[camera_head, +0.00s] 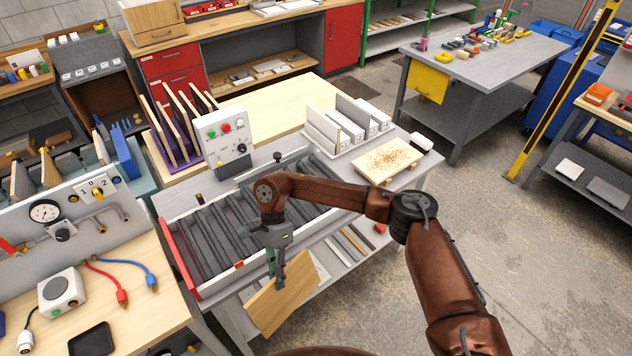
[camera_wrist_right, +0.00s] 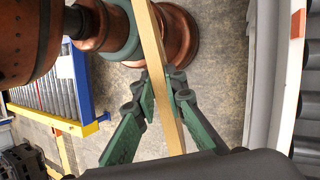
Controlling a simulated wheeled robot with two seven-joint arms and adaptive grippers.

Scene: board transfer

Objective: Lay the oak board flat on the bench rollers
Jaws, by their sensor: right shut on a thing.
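The oak board (camera_head: 287,303) hangs tilted from my right gripper (camera_head: 277,278), in front of the bench's near side and below the roller level. One broad face shows in the head view. In the right wrist view the green fingers (camera_wrist_right: 163,95) are shut on the board, whose narrow edge (camera_wrist_right: 150,38) runs up between them. The bench rollers (camera_head: 222,232) are a row of dark grey bars behind the gripper, and the stretch that shows is bare. My arm covers part of them. My left gripper is not in view.
A grey control box (camera_head: 222,138) with buttons stands behind the rollers. A red end plate (camera_head: 182,258) closes their left end. A speckled board (camera_head: 388,160) and white blocks (camera_head: 325,130) sit at the right. A gauge panel (camera_head: 60,222) stands at left.

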